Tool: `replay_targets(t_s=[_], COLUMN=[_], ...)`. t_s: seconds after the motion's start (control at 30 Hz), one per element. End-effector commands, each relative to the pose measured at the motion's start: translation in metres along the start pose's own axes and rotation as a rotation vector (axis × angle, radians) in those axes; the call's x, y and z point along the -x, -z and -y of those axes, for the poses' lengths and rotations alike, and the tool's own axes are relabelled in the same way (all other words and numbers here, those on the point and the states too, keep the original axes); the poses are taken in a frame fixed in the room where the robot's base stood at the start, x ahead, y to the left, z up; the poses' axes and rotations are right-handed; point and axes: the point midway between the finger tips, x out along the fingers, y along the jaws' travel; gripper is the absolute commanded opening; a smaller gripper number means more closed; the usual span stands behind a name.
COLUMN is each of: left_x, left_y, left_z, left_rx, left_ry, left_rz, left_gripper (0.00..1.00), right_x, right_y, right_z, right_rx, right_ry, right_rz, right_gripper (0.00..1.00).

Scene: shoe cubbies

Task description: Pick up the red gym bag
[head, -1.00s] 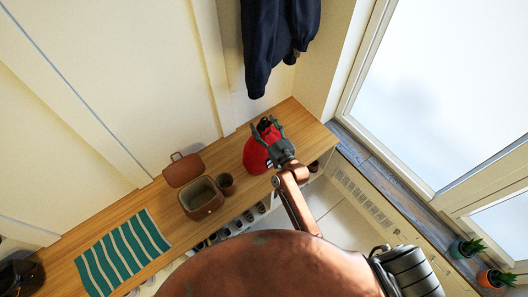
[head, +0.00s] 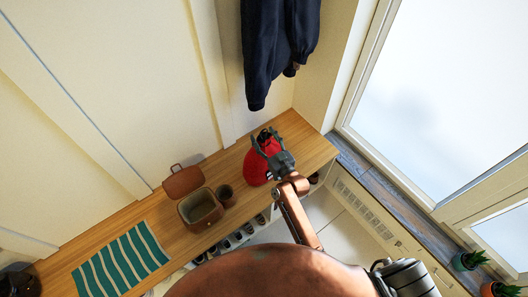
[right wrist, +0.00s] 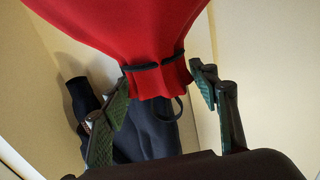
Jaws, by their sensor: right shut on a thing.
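The red gym bag (head: 258,167) is on the wooden bench top near its right end. In the right wrist view the bag (right wrist: 120,25) fills the top, with its gathered neck, dark drawcord and a dark loop below. My right gripper (head: 263,136) is at the neck of the bag. In the right wrist view its two green-padded fingers (right wrist: 160,85) stand on either side of the neck, and it is shut on the bag. The gripper hides part of the bag in the head view. My left gripper is not in view.
A small brown cup (head: 225,193) and an open lidded basket (head: 201,210) stand left of the bag. A green striped mat (head: 120,262) lies further left. A dark jacket (head: 275,50) hangs above the bench. Shoes (head: 235,238) show below its front edge.

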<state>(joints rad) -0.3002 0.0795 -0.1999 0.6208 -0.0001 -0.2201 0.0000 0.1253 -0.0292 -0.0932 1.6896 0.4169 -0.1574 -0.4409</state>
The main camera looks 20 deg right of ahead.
Motion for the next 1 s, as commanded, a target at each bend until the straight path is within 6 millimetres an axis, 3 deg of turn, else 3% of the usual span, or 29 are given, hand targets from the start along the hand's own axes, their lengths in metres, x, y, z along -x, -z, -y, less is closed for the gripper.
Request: replay_targets(t_s=[0.47,0.77,1.0], left_x=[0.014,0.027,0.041], left_y=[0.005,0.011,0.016], left_z=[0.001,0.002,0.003], left_rx=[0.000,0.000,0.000], left_ry=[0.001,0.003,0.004], left_rz=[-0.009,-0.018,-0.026], left_gripper=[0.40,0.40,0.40], right_x=[-0.001,0.025,0.061], right_y=[0.035,0.068,0.101], right_z=[0.001,0.009,0.021], right_rx=[0.000,0.000,-0.001], right_ry=[0.001,0.000,-0.001], right_rz=[-0.006,-0.007,-0.003], right_gripper=[0.00,0.00,0.00])
